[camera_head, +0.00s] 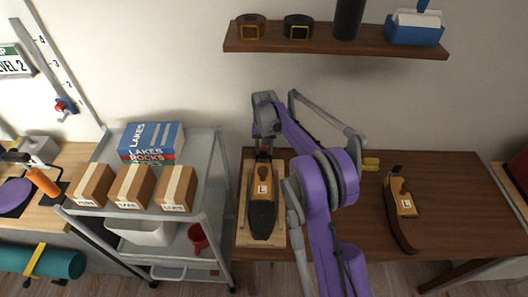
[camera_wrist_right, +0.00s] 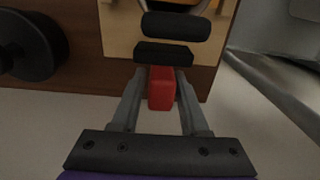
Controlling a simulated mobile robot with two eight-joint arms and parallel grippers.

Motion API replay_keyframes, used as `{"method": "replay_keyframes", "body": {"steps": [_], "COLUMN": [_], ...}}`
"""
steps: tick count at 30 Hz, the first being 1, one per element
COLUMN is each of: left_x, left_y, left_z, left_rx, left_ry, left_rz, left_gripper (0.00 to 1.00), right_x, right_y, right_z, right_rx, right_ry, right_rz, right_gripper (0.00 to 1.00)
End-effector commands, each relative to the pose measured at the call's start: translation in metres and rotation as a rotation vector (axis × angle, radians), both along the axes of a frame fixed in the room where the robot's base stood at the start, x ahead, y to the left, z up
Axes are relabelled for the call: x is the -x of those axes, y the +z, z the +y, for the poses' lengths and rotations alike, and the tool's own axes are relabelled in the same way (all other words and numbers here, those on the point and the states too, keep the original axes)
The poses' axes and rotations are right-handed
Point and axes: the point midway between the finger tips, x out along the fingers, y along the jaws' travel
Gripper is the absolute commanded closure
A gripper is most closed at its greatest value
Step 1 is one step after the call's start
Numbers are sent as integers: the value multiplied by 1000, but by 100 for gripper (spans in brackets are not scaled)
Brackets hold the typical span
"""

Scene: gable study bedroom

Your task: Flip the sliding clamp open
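A black and orange shoe-like device (camera_head: 262,205) with an "L" label lies on a light wooden board (camera_head: 241,233) on the brown desk. At its far end is a small red part, seen in the wrist view as a red block (camera_wrist_right: 160,88) below two black bars. It may be part of the clamp. My right gripper (camera_head: 264,145) is over that far end, its arm reaching in from below. In the wrist view its two fingers (camera_wrist_right: 161,80) stand on either side of the red block; whether they touch it is unclear. My left gripper is out of view.
A grey cart (camera_head: 214,180) with several boxes stands left. A shelf (camera_head: 340,42) hangs above. A wall rail at left carries a red and blue slider (camera_head: 65,107).

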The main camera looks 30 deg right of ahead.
Motion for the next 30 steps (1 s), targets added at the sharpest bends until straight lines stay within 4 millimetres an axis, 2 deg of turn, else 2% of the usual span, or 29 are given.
{"method": "replay_keyframes", "body": {"steps": [1, 2, 10, 14, 17, 24, 30], "left_x": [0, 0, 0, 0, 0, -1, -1], "left_y": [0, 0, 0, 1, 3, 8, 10], "left_z": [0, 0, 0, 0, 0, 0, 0], "left_rx": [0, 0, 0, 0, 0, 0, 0], "left_ry": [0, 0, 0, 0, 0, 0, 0], "left_rz": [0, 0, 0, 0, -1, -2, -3], "left_gripper": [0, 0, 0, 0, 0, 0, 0], "right_x": [0, 0, 1, 1, 1, 1, 1], "right_y": [0, 0, -1, 8, 23, 73, 100], "right_z": [0, 0, 1, 1, 1, 1, 1], "right_rx": [-1, -1, -3, -3, -3, -2, -2], "right_ry": [0, 0, 0, 0, 0, 0, 0], "right_rz": [1, 2, 4, 4, 4, 3, 3], "right_gripper": [45, 40, 40, 40, 40, 40, 40]}}
